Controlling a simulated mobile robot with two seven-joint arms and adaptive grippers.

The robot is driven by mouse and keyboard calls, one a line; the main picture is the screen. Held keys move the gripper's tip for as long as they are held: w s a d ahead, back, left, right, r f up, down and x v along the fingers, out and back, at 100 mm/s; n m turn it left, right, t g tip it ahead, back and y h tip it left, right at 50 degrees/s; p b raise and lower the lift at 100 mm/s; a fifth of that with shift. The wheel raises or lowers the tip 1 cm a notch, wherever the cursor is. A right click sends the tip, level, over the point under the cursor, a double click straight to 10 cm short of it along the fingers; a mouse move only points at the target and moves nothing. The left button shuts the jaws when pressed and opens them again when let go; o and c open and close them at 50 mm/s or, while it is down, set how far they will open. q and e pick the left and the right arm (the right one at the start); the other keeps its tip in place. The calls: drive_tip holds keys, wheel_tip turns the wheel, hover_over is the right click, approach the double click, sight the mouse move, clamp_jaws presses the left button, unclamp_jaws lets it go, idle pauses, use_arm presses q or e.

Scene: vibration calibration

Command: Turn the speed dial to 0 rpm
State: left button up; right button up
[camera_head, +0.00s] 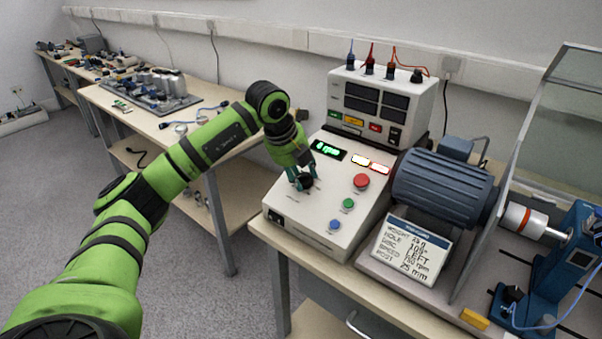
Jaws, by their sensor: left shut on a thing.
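The control box (318,227) stands on the right-hand bench. Its green display (327,150) reads what looks like "0 rpm". The black speed dial (305,182) is on the sloped panel, left of the red button, and is partly hidden by the fingers. My left gripper (303,180) reaches down from above and is shut on the dial. My right gripper is not in view.
A sign (410,250), a motor (442,187) and a clear guard stand further right. A cluttered bench (215,150) is behind my arm.

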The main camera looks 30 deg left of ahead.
use_arm(q)
drive_tip(key=shift+w+a+r, duration=0.1)
drive_tip(key=shift+r, duration=0.05)
drive_tip(key=o, duration=1.1)
drive_tip(key=shift+o, duration=0.2)
drive_tip(key=v, duration=1.2)
